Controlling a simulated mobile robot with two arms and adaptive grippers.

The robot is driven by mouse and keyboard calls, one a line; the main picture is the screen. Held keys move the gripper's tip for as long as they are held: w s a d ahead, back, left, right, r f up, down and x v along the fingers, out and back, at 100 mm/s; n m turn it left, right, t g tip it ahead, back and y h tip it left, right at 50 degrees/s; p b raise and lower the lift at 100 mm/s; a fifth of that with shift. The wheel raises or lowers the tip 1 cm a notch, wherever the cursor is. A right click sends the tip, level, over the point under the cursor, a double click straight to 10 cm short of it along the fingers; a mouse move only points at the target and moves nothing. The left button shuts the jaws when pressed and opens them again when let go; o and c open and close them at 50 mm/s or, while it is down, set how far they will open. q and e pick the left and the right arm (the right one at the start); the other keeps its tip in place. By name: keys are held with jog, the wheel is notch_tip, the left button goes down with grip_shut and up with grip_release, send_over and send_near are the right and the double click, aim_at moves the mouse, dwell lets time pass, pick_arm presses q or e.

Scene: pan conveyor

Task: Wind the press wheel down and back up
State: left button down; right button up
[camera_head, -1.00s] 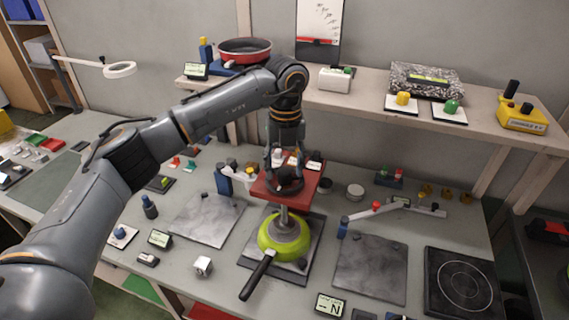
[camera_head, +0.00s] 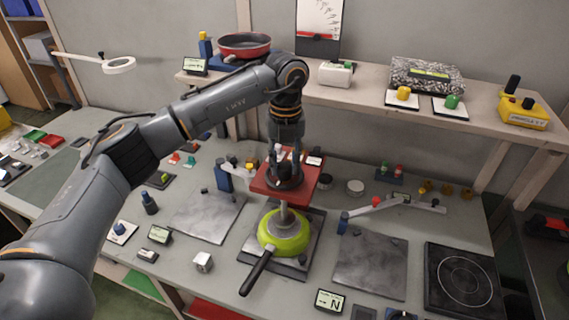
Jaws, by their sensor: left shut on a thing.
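The press stands in the middle of the bench, with a red top plate (camera_head: 264,186) and a grey spindle (camera_head: 284,214) below it. A dark press wheel (camera_head: 286,182) lies on top of the red plate. My left gripper (camera_head: 285,170) points straight down and is shut on the wheel. A green pan (camera_head: 285,232) with a black handle (camera_head: 256,272) sits under the spindle on the press's dark base (camera_head: 308,242). The spindle's lower end is at the pan; whether it touches the pan's bottom I cannot tell. My right gripper is not in view.
Grey plates lie left (camera_head: 205,216) and right (camera_head: 370,268) of the press. A black hotplate (camera_head: 462,282) is at the right. A display (camera_head: 329,301) stands in front. A shelf (camera_head: 365,92) behind carries a red pan (camera_head: 243,45) and a yellow control box (camera_head: 522,112).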

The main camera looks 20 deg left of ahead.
pick_arm(q)
jog(key=m+b, duration=0.1)
jog(key=m, duration=0.2)
jog(key=shift+f+b, duration=0.15)
jog(key=shift+b, duration=0.25)
jog(key=m+b, duration=0.1)
jog(key=m, duration=0.2)
jog(key=shift+m+b, duration=0.3)
jog(key=m+b, duration=0.1)
jog(key=m, duration=0.2)
jog(key=shift+m, duration=0.3)
jog(key=m+b, duration=0.1)
jog(key=m, duration=0.3)
jog(key=shift+m, duration=0.3)
jog(key=m, duration=1.7)
jog(key=shift+m, duration=0.3)
